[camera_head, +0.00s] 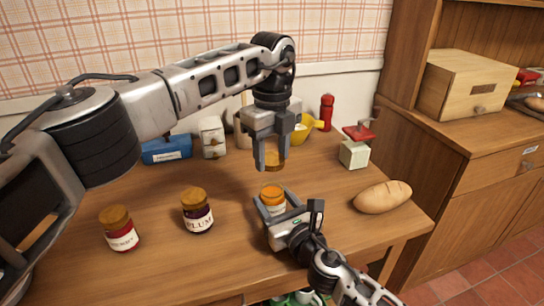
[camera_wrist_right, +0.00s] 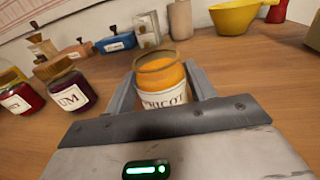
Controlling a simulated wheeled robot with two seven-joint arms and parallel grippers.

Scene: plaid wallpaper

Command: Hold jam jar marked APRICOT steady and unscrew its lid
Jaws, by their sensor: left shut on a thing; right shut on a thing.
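The apricot jar (camera_head: 272,198), with orange jam and a white label, stands upright on the wooden table. Its mouth is open, and in the right wrist view (camera_wrist_right: 162,80) its label reads "RICOT", the start hidden. My right gripper (camera_head: 274,208) is shut on the jar, one finger on each side. My left gripper (camera_head: 270,162) points down above the jar and is shut on a brown lid (camera_head: 275,161). The lid is apart from the jar, with a gap below it.
A PLUM jar (camera_head: 197,216) and a red jam jar (camera_head: 119,234), both lidded, stand left. A bread loaf (camera_head: 382,197) lies right. Behind are a blue box (camera_head: 165,150), a yellow bowl (camera_head: 302,130), a red mill (camera_head: 326,112) and a cream grinder (camera_head: 355,153).

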